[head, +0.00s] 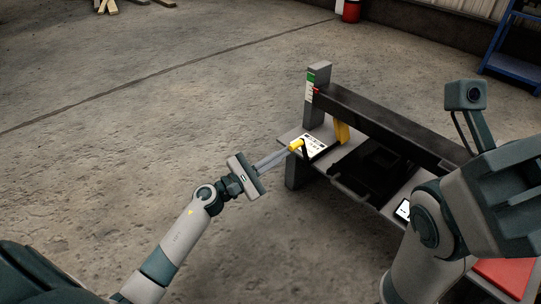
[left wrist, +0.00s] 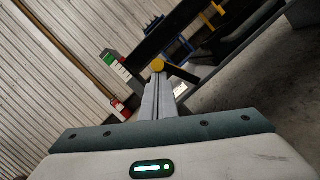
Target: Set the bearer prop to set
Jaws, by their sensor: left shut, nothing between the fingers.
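A black lever with a yellow knob (head: 295,145) stands at the left end of the bench-like frame. In the left wrist view the knob (left wrist: 158,65) is just beyond my fingertips, with the black lever arm (left wrist: 183,74) running to the right. My left gripper (head: 286,153) is shut and empty, its tips at or touching the knob; I cannot tell if there is contact. A yellow prop piece (head: 341,131) stands under the dark beam (head: 390,122). A white label plate (head: 315,146) lies by the lever, partly covered by it.
A grey post (head: 319,90) with a green, white and red strip rises at the beam's left end. A black tray-like part (head: 368,170) lies below the beam. My right arm covers the frame's right end.

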